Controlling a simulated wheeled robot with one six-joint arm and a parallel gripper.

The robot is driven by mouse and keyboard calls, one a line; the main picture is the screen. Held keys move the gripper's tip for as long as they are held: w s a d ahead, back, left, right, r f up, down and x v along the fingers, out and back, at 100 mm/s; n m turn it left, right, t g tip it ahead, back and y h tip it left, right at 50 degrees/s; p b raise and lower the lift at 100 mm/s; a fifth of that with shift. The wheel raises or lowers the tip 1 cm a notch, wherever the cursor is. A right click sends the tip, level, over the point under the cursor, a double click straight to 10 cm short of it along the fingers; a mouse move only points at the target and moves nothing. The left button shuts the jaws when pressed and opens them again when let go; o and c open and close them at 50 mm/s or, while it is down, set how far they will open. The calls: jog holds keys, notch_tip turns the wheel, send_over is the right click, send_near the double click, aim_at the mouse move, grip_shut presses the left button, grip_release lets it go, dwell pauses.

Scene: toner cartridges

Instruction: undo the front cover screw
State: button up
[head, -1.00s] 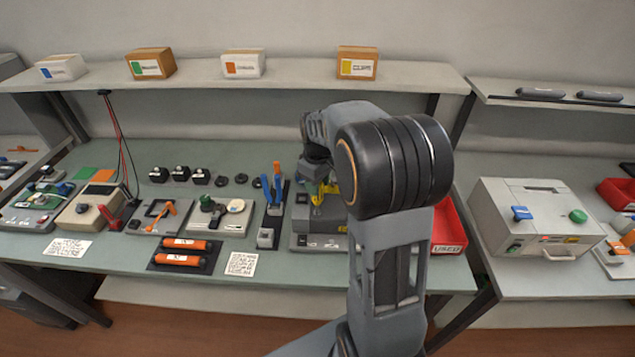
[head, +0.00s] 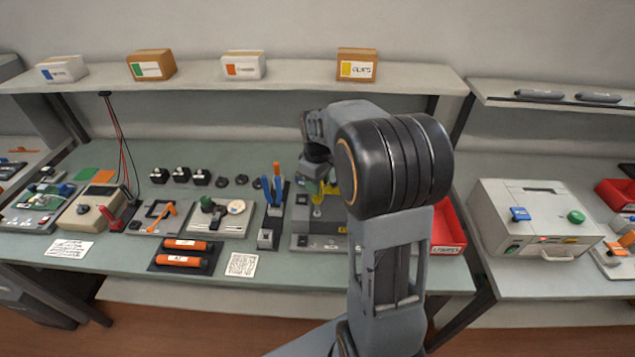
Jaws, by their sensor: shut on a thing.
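A grey cartridge unit (head: 318,240) stands on the bench in the centre, partly behind my arm. My gripper (head: 320,187) is above it, pointing down, and is partly hidden by my wrist. It is shut on a yellow tool (head: 317,211), whose thin lower part points down at the top of the unit. The front cover screw is too small or hidden to make out. I cannot tell whether the tool's tip touches it.
A tool stand with blue and orange handles (head: 277,180) is close on the left. A red bin (head: 449,228) is just right of my arm. Orange cylinders on a dark tray (head: 183,252) lie at the front left. A grey machine (head: 535,218) stands on the right bench.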

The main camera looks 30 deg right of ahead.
jog(key=m, duration=0.6)
jog(key=shift+m, duration=0.4)
jog(key=m, duration=0.6)
jog(key=shift+a+p, duration=0.1)
jog(key=shift+p, duration=0.2)
jog(key=m, duration=0.5)
jog(key=shift+m, duration=0.3)
jog(key=m, duration=0.5)
jog(key=shift+m, duration=0.4)
jog(key=shift+f, duration=0.45)
jog(key=n, duration=0.7)
